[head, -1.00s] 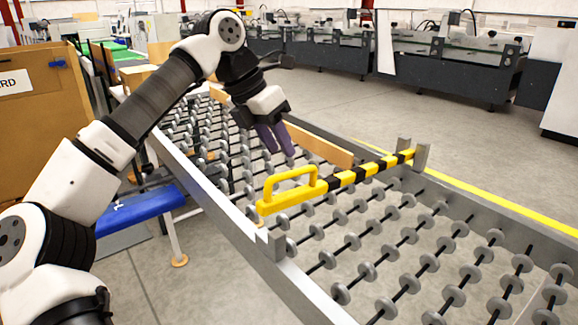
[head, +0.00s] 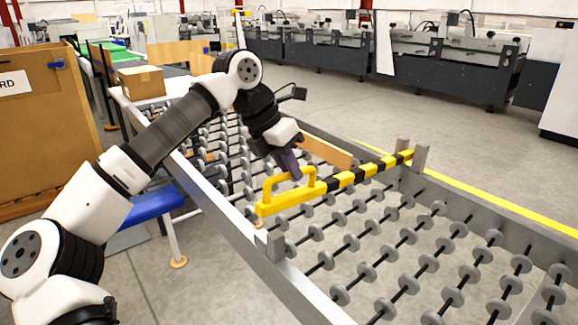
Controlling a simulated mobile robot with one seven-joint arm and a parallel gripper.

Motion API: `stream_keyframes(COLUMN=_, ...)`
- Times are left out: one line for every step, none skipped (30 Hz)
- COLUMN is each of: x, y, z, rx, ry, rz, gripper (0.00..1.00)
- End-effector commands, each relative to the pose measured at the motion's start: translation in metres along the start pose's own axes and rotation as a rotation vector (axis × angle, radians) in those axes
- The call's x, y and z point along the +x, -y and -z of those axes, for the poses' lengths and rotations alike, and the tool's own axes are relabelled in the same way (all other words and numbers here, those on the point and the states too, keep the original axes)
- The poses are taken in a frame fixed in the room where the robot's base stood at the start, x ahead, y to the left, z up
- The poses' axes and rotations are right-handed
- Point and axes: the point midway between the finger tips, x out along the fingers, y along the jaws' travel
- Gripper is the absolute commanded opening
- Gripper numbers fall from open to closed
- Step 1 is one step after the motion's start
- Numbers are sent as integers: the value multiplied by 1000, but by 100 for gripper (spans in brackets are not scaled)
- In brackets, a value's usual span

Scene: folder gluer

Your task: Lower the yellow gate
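The yellow gate (head: 342,180) is a bar with black stripes that spans the roller conveyor. Its far right end is between two grey posts (head: 411,154). Its near left end, with a raised yellow handle (head: 268,188), is just above a grey notched bracket (head: 270,242) on the near rail; I cannot tell whether it touches the bracket. My gripper (head: 290,164) points down at the handle from above, its dark purple fingertips at the top of the handle. The fingers overlap in this view, so their gap and any contact with the handle are hidden.
The roller conveyor (head: 380,245) has grey side rails and open wheel rows. A tan board (head: 326,152) stands behind the gate. A blue seat (head: 155,204) and large brown carton (head: 45,130) are at left. A cardboard box (head: 141,82) is farther back.

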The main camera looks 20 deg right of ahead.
Motion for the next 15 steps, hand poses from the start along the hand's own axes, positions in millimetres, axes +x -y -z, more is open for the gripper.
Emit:
stream_keyframes(x=0, y=0, z=0, rx=1, ry=0, rz=0, gripper=0)
stream_keyframes(x=0, y=0, z=0, rx=1, ry=0, rz=0, gripper=0)
stream_keyframes(x=0, y=0, z=0, rx=1, ry=0, rz=0, gripper=0)
stream_keyframes(x=0, y=0, z=0, rx=1, ry=0, rz=0, gripper=0)
stream_keyframes(x=0, y=0, z=0, rx=1, ry=0, rz=0, gripper=0)
stream_keyframes(x=0, y=0, z=0, rx=1, ry=0, rz=0, gripper=0)
stream_keyframes(x=0, y=0, z=0, rx=1, ry=0, rz=0, gripper=0)
stream_keyframes(x=0, y=0, z=0, rx=1, ry=0, rz=0, gripper=0)
stream_keyframes(x=1, y=0, z=0, rx=1, ry=1, rz=1, gripper=0)
stream_keyframes(x=2, y=0, z=1, rx=1, ry=2, rz=1, gripper=0)
stream_keyframes(x=3, y=0, z=2, rx=1, ry=4, rz=1, gripper=0)
stream_keyframes(x=6, y=-1, z=4, rx=2, ry=7, rz=2, gripper=0)
stream_keyframes(x=8, y=-2, z=5, rx=2, ry=11, rz=3, gripper=0)
stream_keyframes(x=11, y=-3, z=7, rx=3, ry=16, rz=3, gripper=0)
stream_keyframes(x=15, y=-4, z=10, rx=4, ry=24, rz=4, gripper=0)
